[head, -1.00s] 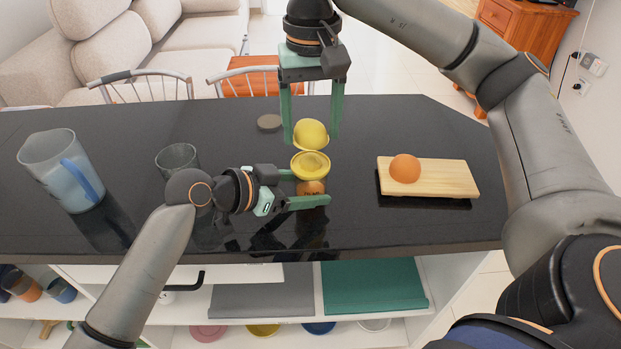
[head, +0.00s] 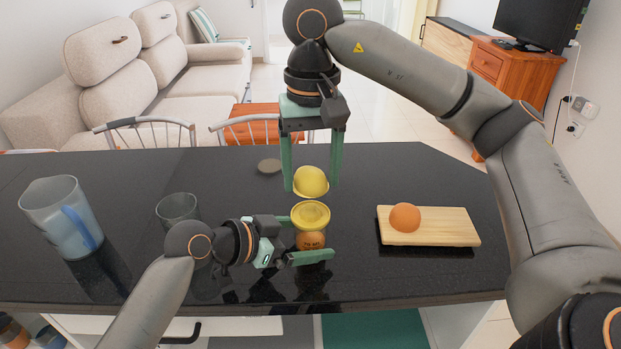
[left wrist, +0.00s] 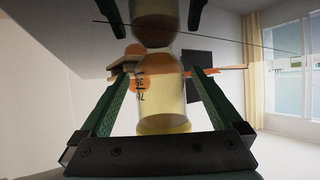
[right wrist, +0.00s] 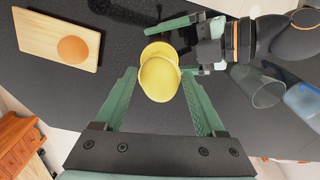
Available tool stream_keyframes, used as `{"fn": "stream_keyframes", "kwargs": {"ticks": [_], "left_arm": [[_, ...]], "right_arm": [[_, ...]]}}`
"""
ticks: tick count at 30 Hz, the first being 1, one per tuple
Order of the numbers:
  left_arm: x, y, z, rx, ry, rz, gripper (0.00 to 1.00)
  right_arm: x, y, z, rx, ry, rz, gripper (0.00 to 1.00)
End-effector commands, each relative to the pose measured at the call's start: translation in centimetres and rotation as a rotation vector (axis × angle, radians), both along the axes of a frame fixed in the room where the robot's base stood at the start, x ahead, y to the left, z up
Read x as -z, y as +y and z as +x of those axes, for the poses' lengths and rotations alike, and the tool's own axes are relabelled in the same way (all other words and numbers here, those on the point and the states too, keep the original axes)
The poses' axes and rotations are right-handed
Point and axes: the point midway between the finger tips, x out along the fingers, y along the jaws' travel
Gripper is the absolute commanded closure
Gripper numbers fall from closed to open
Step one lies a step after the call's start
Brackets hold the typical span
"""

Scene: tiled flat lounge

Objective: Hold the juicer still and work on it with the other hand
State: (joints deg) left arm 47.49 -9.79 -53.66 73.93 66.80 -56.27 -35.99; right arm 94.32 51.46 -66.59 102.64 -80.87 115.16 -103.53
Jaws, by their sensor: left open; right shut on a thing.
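The juicer (head: 311,214) stands upright on the dark counter, with a yellow top and a clear, lettered lower body. In the left wrist view its body (left wrist: 160,95) shows between my fingers. My left gripper (head: 312,240) is open, with one finger on each side of the lower body. My right gripper (head: 311,188) points down above the juicer, shut on a rounded yellow piece (head: 311,181). In the head view this piece appears just above the yellow top; in the right wrist view the piece (right wrist: 159,79) partly covers it.
An orange ball-like fruit (head: 405,217) sits on a wooden board (head: 450,228) to the right. A glass (head: 177,208) and a blue-handled jug (head: 58,215) stand to the left. A grey-brown disc (head: 270,166) lies behind. Chairs are beyond the counter.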

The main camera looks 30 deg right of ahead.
Motion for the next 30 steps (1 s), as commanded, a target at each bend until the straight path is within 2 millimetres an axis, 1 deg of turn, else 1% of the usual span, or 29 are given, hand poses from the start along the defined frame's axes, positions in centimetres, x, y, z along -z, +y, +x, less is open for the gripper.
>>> {"fn": "stream_keyframes", "kwargs": {"ticks": [5,8,11,18,21,25,30], "left_arm": [[-0.1,0.2,0.0,-0.001,0.000,0.000,0.00],[-0.5,1.0,0.1,-0.002,-0.001,-0.001,0.00],[-1.3,2.4,0.1,-0.002,-0.002,-0.001,0.00],[-3.7,6.9,0.1,-0.002,-0.002,0.000,0.00],[-4.6,8.5,0.0,-0.001,-0.002,0.001,0.00],[-5.4,9.9,0.1,-0.002,-0.001,0.000,0.00],[-5.8,10.6,0.0,0.000,0.000,0.000,0.00]], "right_arm": [[0.0,0.0,0.0,0.000,0.000,0.000,0.59],[0.0,0.0,0.0,0.000,0.000,0.000,0.59],[0.0,0.0,0.0,0.000,0.000,0.000,0.59],[0.0,0.0,0.0,0.000,0.000,0.000,0.59],[0.0,0.0,0.0,0.000,0.000,0.000,0.59],[0.0,0.0,0.0,0.000,0.000,0.000,0.59],[0.0,0.0,0.0,0.000,0.000,0.000,0.59]]}}
